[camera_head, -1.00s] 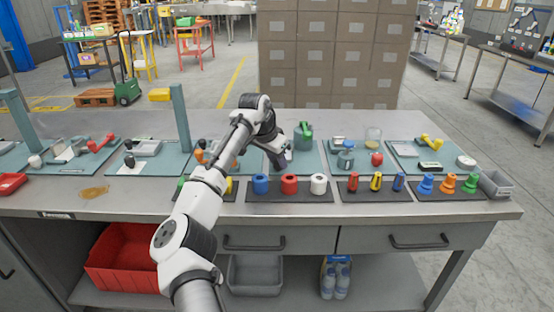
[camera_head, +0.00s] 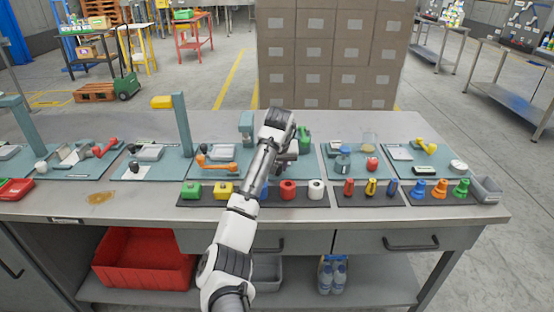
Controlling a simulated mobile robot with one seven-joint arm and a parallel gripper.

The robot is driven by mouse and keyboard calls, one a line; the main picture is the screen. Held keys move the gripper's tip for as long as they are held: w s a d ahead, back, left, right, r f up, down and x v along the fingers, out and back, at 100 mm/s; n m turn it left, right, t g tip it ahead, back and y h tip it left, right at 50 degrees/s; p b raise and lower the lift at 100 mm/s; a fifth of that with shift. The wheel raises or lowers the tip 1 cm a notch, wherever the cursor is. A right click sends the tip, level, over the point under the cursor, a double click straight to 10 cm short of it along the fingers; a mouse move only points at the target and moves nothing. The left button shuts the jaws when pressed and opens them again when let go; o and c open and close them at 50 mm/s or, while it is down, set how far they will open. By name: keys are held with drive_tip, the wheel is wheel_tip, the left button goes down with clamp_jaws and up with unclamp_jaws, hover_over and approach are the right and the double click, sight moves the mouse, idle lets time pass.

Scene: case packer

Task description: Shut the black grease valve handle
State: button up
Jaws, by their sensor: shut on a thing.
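My gripper (camera_head: 288,157) is low over the blue-green mat at the middle of the bench, just in front of and left of a green housing (camera_head: 304,139). The jaws are small and partly covered by my own dark wrist. They are shut on a dark part there, which I take to be the black grease valve handle. The handle's outline and angle are hidden by the gripper and wrist.
A mat on the left holds an orange lever (camera_head: 217,167). A row of coloured knobs, with a red one (camera_head: 288,189) and a white one (camera_head: 316,189), lies in front of the gripper.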

drive_tip(key=n+p, duration=0.1)
drive_tip(key=n, duration=0.1)
drive_tip(key=n+y+p, duration=0.1)
drive_tip(key=n+p, duration=0.1)
drive_tip(key=shift+d+r+n+y, duration=0.15)
drive_tip(key=shift+d+n+y, duration=0.05)
drive_tip(key=shift+n+y, duration=0.1)
drive_tip(key=shift+n+g+y+p, duration=0.6)
drive_tip(key=shift+n+p, duration=0.5)
drive_tip(key=shift+n, duration=0.8)
drive_tip(key=shift+w, duration=0.1)
drive_tip(key=o, duration=1)
drive_tip(key=shift+c, duration=0.2)
drive_tip(key=p+v, duration=0.4)
drive_tip(key=v, duration=0.9)
drive_tip(key=shift+d+r, duration=0.2)
drive_tip(key=shift+d, duration=0.1)
